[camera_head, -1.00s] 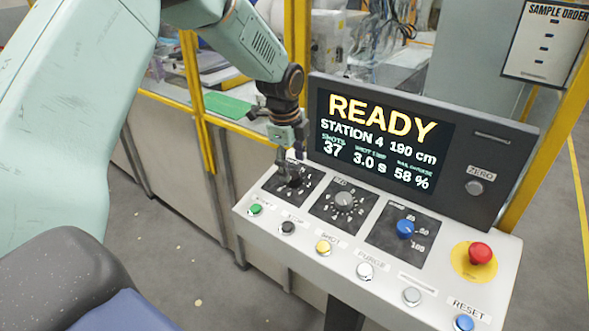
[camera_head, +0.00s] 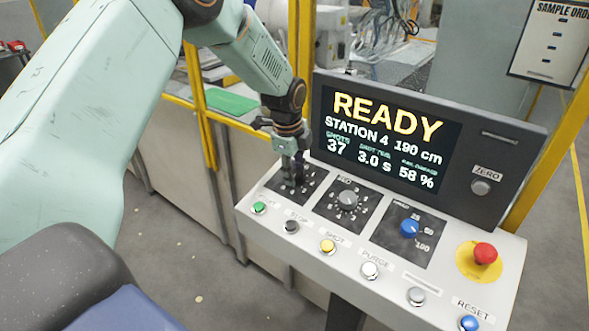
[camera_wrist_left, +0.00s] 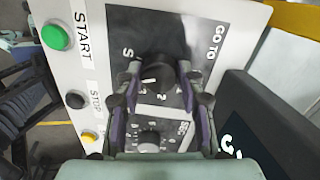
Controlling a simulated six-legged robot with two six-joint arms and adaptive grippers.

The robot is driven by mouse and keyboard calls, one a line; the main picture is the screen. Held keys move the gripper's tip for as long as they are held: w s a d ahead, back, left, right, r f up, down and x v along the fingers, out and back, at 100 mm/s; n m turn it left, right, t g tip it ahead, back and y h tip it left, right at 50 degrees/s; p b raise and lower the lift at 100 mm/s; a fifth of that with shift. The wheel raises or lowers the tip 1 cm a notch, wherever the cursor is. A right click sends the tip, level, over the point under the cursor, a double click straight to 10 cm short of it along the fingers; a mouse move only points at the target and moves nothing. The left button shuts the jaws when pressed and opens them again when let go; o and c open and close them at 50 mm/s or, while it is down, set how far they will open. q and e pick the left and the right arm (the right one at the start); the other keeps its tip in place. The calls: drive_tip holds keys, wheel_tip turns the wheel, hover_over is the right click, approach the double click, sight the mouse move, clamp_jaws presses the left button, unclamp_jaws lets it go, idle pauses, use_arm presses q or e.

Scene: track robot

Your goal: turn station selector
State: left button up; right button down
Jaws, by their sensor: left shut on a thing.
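The station selector is a black knob on a dark dial plate at the left end of the white control panel (camera_head: 420,268). In the head view the knob is mostly hidden by my left gripper (camera_head: 292,178), which reaches down onto it from above. In the left wrist view the black knob (camera_wrist_left: 158,70) sits between the two fingers of my left gripper (camera_wrist_left: 160,78), and the gripper is shut on it. The screen (camera_head: 385,142) reads READY, STATION 4, 190 cm. My right gripper does not show.
A grey knob (camera_head: 347,199) and a blue knob (camera_head: 409,229) sit right of the selector. Several push buttons line the front edge, with a red emergency button (camera_head: 485,254) at the right. The screen housing (camera_head: 488,165) rises close behind the dials. Yellow posts stand behind.

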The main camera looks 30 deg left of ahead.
use_arm(q)
drive_tip(key=shift+d, duration=0.1)
drive_tip(key=c, duration=0.4)
